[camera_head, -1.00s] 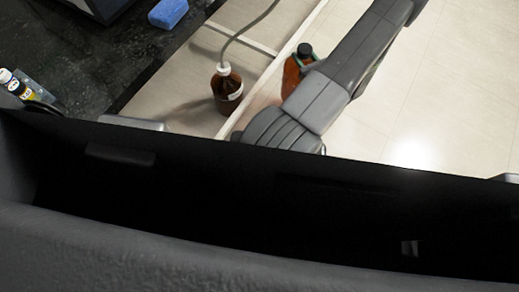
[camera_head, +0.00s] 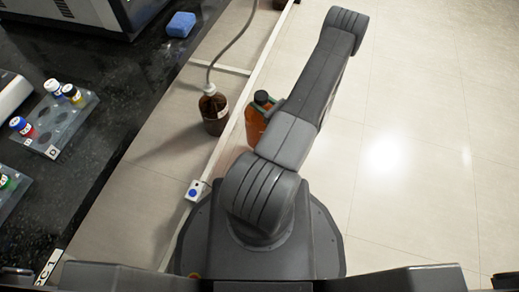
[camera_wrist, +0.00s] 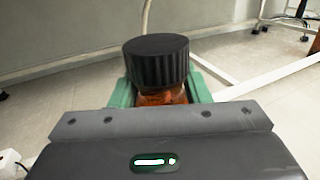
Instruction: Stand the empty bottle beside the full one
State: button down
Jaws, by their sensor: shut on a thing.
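My gripper (camera_wrist: 160,92) is shut on an amber bottle with a ribbed black cap (camera_wrist: 157,62). Its green fingers sit on both sides of the bottle below the cap. In the head view the held bottle (camera_head: 254,124) is upright, just right of the white floor strip, partly hidden by my arm. A dark brown bottle (camera_head: 214,115) with a white cap and a grey tube stands left of the strip, a small gap away. I cannot tell the fill of either bottle, or whether the held one touches the floor.
A white box with a blue button (camera_head: 197,190) lies by the strip (camera_head: 225,135). The dark bench (camera_head: 100,120) at left carries vial racks and a blue sponge (camera_head: 181,24). Part of another amber object (camera_head: 280,4) shows at the top edge. Floor to the right is clear.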

jog(key=shift+s+f, duration=0.1)
jog(key=shift+f, duration=0.25)
notch_tip(320, 180, down, 9)
jog(key=b, duration=0.3)
jog(key=shift+f+b, duration=0.1)
jog(key=shift+b, duration=0.2)
jog(key=shift+f, duration=0.2)
jog(key=c, duration=0.8)
grip_release()
jog(key=shift+o, duration=0.2)
